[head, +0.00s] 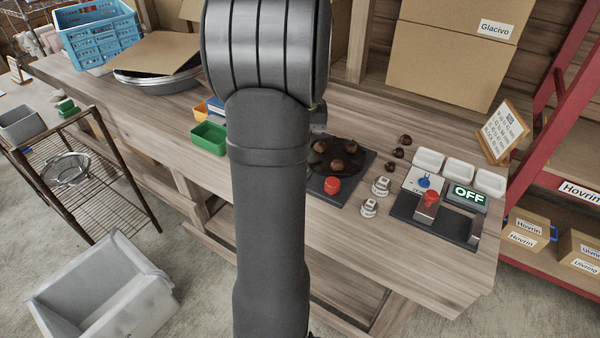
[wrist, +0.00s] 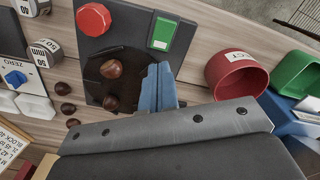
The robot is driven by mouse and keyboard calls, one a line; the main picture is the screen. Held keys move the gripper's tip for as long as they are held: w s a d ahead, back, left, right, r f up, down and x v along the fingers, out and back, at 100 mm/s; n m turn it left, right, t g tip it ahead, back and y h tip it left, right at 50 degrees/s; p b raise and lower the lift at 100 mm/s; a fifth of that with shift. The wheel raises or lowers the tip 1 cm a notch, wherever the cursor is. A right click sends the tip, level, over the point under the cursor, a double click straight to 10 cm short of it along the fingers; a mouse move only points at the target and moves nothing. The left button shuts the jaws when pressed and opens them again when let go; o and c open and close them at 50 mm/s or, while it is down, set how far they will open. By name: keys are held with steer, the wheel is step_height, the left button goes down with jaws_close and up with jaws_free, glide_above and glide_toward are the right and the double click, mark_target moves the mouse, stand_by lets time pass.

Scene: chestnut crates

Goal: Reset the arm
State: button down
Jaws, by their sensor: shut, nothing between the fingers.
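My gripper (wrist: 158,88) shows in the wrist view as two blue fingers pressed together, with nothing between them. I cannot tell the gap between the fingers and the pan. In the head view my own arm covers the middle of the picture and largely hides the gripper. The pan (head: 318,165) shows there just right of my arm, with chestnuts (head: 337,164) in it.
A red button (head: 333,185) sits before the pan. Loose chestnuts (head: 405,140), white trays (head: 459,170), weights (head: 381,186) and a device reading OFF (head: 467,194) stand to the right. A green bin (head: 208,138) is left of my arm. A red cup (wrist: 236,75) is right of my fingers.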

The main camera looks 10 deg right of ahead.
stand_by(0.3)
step_height(320, 180, down, 7)
stand_by(0.5)
steer(key=s+d+r+t, duration=0.1)
steer(key=r, duration=0.8)
steer(key=s+d+r+n+t+h, duration=0.1)
steer(key=s+r+t, duration=0.1)
steer(key=r, duration=0.6)
steer(key=shift+s+r, duration=0.25)
steer(key=shift+r, duration=0.1)
stand_by(0.5)
